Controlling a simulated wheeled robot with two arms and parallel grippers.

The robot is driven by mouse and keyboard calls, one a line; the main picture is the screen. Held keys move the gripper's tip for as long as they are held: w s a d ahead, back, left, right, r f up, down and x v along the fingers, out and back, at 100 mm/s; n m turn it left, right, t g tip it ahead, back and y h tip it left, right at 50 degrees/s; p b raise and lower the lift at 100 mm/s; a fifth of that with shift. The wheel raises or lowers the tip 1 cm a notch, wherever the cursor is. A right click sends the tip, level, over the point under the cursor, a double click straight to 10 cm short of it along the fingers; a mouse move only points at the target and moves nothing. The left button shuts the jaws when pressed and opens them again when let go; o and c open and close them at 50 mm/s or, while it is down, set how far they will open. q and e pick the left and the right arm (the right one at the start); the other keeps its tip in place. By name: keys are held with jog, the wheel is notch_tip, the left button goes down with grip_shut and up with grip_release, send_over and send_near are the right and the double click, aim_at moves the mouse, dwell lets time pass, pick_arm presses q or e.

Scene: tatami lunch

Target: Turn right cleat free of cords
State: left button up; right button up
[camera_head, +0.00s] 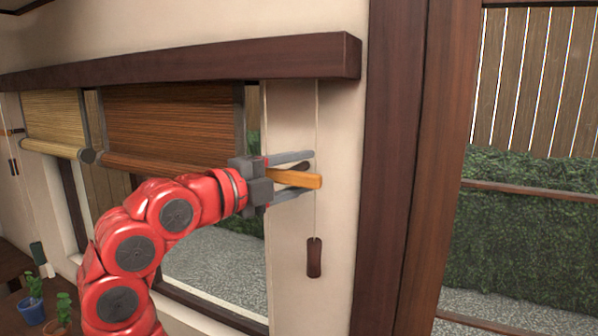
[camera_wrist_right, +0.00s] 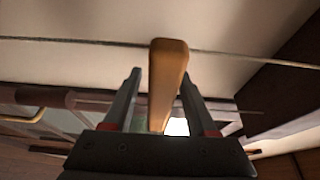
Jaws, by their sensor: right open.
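The right cleat (camera_head: 293,178) shows as an orange wooden bar near the wall strip right of the brown blind. My right gripper (camera_head: 312,178) is open, with one finger above the bar and one below it. In the right wrist view the bar (camera_wrist_right: 168,75) stands between my two spread fingers (camera_wrist_right: 161,84), with gaps at both sides. A thin cord (camera_head: 317,120) hangs past the bar's end to a dark wooden pull (camera_head: 314,258). In the wrist view the cord (camera_wrist_right: 90,42) crosses at the bar's end; I cannot tell whether it touches. My left gripper is out of view.
A brown blind (camera_head: 170,122) and a pale blind (camera_head: 55,115) hang under a dark beam (camera_head: 190,68). A dark post (camera_head: 395,170) stands right of the wall strip. Potted plants, one in a blue pot (camera_head: 32,309), stand at lower left.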

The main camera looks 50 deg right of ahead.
grip_shut()
